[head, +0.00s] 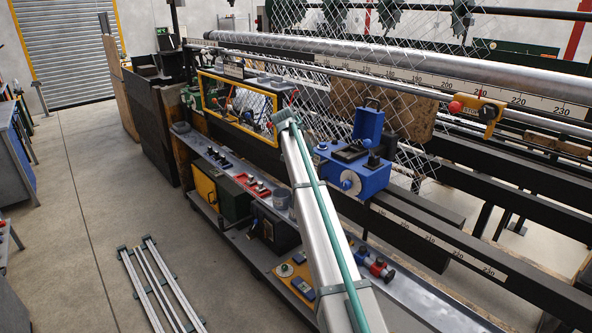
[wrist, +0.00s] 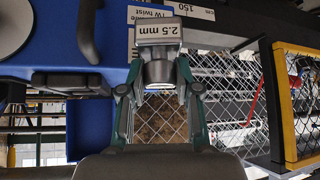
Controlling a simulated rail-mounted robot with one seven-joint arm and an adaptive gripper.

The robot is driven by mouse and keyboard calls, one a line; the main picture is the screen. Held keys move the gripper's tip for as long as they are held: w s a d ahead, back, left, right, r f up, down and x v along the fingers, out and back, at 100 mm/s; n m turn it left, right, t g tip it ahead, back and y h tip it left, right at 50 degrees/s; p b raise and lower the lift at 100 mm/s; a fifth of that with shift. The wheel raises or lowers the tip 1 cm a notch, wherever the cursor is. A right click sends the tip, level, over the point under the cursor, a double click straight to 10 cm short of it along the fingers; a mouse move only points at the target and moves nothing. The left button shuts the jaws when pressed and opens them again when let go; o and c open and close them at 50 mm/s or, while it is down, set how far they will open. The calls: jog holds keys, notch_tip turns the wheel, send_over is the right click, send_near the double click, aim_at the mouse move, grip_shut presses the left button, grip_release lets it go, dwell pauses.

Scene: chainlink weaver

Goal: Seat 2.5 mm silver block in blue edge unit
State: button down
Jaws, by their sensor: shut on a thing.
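The silver block (wrist: 158,34), labelled 2.5 mm, shows at the top centre of the wrist view. My gripper (wrist: 159,85) is shut on its narrower round part, with one green-and-grey finger on each side. The blue edge unit (wrist: 45,72) fills the upper left of that view, close beside the block. I cannot tell whether the block touches it. In the head view the blue edge unit (head: 372,183) sits on the dark beam with its lid (head: 368,125) raised and a dark recess (head: 349,153) on top.
A yellow-framed guard (head: 237,117) stands left of the unit and also shows in the wrist view (wrist: 287,105). Chain-link mesh (head: 412,140) hangs behind the unit. A yellow stop box (head: 478,110) is at right. A red tray (head: 251,185) lies on the shelf below.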

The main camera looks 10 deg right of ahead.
jog(key=shift+m, duration=0.4)
jog(key=r, duration=0.1)
jog(key=w+r, duration=0.1)
jog(key=w+d+r, duration=0.1)
jog(key=r, duration=0.1)
jog(key=shift+d, duration=0.1)
jog(key=s+d+r+m+g+p, duration=0.1)
jog(key=s+d+r, duration=0.1)
jog(key=d, duration=0.3)
jog(key=s+d+r+m+h+p, duration=0.1)
jog(key=s+d+r, duration=0.15)
jog(key=d, duration=0.25)
jog(key=s+d+r+g+p, duration=0.1)
jog(key=d+r, duration=0.1)
jog(key=d, duration=0.4)
jog(key=shift+a+f+b, duration=0.2)
jog(key=shift+f+b, duration=0.6)
jog(key=shift+f, duration=2.55)
jog(key=shift+r, duration=0.1)
jog(key=c, duration=0.7)
grip_release()
jog(key=shift+c, duration=0.2)
